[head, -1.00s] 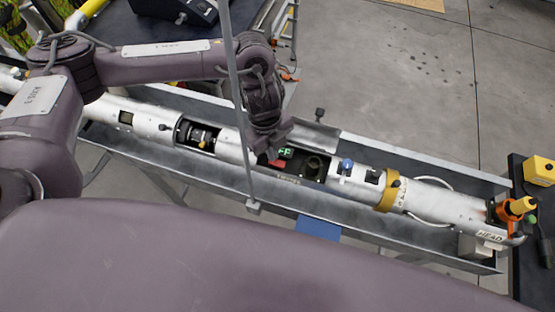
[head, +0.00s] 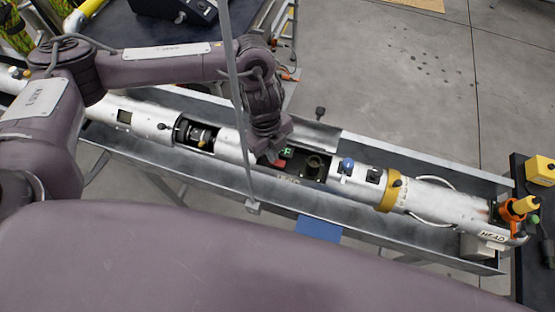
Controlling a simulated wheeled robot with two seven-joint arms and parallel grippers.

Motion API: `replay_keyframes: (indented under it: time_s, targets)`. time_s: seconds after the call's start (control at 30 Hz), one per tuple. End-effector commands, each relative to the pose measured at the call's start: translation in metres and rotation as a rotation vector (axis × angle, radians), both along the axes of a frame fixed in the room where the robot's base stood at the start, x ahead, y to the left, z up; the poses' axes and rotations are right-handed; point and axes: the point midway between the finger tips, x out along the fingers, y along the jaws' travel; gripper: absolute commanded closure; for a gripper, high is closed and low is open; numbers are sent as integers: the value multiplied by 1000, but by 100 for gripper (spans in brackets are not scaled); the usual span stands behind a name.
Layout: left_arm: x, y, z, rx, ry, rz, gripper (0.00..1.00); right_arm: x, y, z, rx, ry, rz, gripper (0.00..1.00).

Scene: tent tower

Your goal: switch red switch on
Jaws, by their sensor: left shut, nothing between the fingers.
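A long silver cylinder (head: 232,148) lies in a grey metal trough, with an open cutout (head: 318,168) in its middle. In the cutout a small red part (head: 281,162), which looks like the red switch, shows beside a green part (head: 287,152). My left gripper (head: 268,158) points down at the left end of this cutout, shut and empty. Its fingertips are beside the red part and partly hide it; I cannot tell whether they touch. The switch's position is too small to read. My right gripper is not in view.
A thin grey pole (head: 238,100) stands in front of my left arm. The trough (head: 440,238) has raised walls. A blue knob (head: 347,164) and a yellow ring (head: 391,190) are to the right. A yellow box (head: 541,171) is at the far right.

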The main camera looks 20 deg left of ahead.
Motion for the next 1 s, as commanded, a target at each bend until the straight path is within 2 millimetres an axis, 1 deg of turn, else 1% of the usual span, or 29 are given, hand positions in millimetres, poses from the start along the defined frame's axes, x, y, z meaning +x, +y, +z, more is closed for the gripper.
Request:
replay_keyframes:
  time_s: [0.37,0.5,0.67,1.0]
  targets:
    - [0,0,-6,0,0,0,100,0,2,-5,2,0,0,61]
    - [0,0,-4,-1,-1,0,100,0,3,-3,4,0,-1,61]
    - [0,0,6,0,0,0,100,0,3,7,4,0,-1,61]
    - [0,0,34,0,0,0,100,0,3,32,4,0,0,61]
